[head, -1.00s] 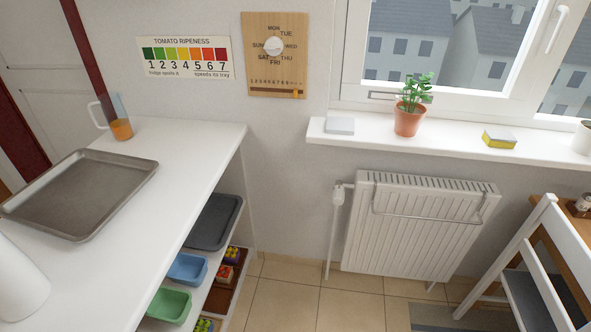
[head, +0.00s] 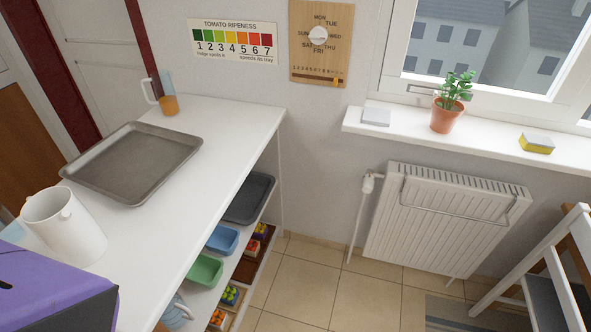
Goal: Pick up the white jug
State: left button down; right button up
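The white jug (head: 72,236) stands upright on the white counter (head: 225,136) at the lower left of the head view. Neither of my grippers shows in the head view.
A purple box (head: 60,292) is close in front of the jug. A clear jug with orange liquid (head: 168,104) stands at the counter's far end. Shelves under the counter hold a blue bin (head: 222,239) and a green bin (head: 205,270).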

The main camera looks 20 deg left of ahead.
aim_at(55, 215)
jog(key=u, duration=2.25)
jog(key=j+z, duration=0.35)
jog(key=j, duration=0.2)
